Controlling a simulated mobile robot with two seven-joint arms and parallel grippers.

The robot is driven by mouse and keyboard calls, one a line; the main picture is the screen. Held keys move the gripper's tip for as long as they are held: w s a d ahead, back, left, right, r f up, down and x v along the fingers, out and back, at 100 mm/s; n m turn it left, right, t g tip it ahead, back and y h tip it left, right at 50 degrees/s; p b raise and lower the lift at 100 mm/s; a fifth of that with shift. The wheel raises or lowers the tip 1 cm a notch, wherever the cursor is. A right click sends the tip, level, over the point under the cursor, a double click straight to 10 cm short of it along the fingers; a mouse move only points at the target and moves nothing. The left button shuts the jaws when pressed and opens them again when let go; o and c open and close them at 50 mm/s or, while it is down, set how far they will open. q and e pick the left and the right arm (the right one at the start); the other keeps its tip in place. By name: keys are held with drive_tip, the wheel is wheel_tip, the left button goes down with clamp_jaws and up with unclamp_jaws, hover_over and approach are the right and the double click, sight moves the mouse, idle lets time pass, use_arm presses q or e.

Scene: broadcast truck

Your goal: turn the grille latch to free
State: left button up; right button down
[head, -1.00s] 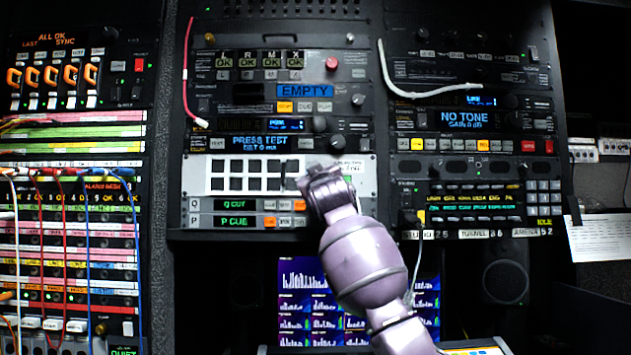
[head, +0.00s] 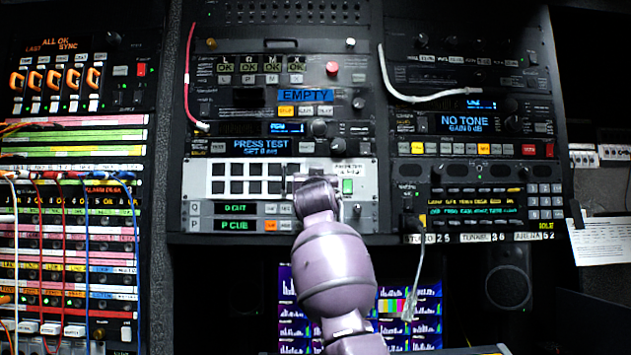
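A white panel (head: 204,176) with two rows of dark square openings, which looks like the grille, sits low in the middle rack. My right arm comes up from the bottom, and its gripper (head: 312,184) is at the right end of these openings. The wrist hides the fingertips, so I cannot tell whether they are open or touch anything. No latch can be made out clearly; the spot behind the gripper is hidden. A small green-lit piece (head: 348,186) shows just right of the gripper, under a small printed label (head: 350,168). My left gripper is not in view.
Q and P strips (head: 236,225) with small buttons lie just below the panel. A PRESS TEST display (head: 262,146) and knobs (head: 320,127) are just above. A cable (head: 418,275) hangs at right. Monitors (head: 400,305) stand behind my arm.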

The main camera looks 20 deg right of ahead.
drive_tip(key=c, duration=1.2)
unclamp_jaws()
drive_tip(key=shift+n, duration=0.3)
